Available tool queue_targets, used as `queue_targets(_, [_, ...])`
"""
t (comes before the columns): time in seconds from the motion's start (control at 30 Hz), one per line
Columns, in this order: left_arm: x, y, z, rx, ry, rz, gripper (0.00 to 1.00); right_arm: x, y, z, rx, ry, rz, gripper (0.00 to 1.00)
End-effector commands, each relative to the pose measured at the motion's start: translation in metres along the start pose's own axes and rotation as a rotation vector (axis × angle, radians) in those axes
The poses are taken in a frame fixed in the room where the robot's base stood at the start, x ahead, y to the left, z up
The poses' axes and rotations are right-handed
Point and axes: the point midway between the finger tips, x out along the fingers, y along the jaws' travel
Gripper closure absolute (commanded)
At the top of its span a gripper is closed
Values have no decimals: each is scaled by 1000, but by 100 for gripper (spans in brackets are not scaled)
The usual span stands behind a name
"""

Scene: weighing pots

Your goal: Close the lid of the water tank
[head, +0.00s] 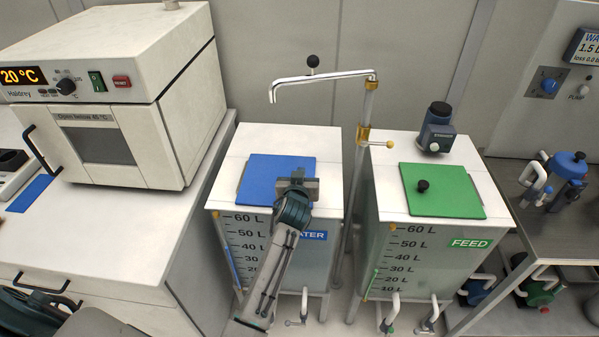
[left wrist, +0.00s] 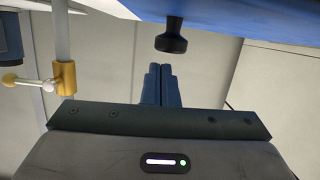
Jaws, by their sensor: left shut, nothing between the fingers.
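The water tank (head: 213,199) is a white box with a litre scale and a blue WATER label, left of the green-lidded feed tank. Its blue lid (head: 262,172) lies flat over the top opening in the head view. The lid also shows as a blue surface at the top of the left wrist view (left wrist: 225,12), with its black knob (left wrist: 171,42) close to my fingertips. My left gripper (head: 297,176) is over the lid's right part, fingers shut and empty. In the left wrist view the fingertips (left wrist: 159,70) look apart from the knob. My gripper hides the knob in the head view.
A tap post (head: 361,140) with a long spout (head: 320,77) stands right of the water tank. The feed tank's green lid (head: 440,190) lies flat. An oven (head: 110,95) stands on the left bench. A pump unit (head: 567,170) is at the right.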

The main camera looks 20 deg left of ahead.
Motion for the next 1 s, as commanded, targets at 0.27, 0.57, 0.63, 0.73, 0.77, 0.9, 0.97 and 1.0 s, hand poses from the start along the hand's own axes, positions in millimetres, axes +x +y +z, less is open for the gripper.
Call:
queue_targets(0.27, [3,-2,13,-3,0,1,100,10,3,1,-2,-1,4,59])
queue_targets(0.57, [3,-2,14,-4,-2,1,100,10,2,0,-1,-1,3,59])
queue_targets(0.63, [3,-2,14,-4,-3,0,100,10,2,0,-1,-1,3,59])
queue_targets(0.73, [3,-2,15,-4,-3,0,100,10,2,0,-1,0,2,59])
queue_targets(0.77, [3,-2,15,-4,-3,0,100,10,1,0,-1,0,2,59])
queue_targets(0.9, [3,-1,6,-3,-3,1,100,4,-1,-1,0,0,-1,59])
queue_targets(0.97, [4,-1,-2,-3,-1,2,100,-2,-2,-2,1,1,-3,59])
queue_targets(1.0, [4,0,-9,-3,0,3,100,-7,-3,-2,1,2,-4,59])
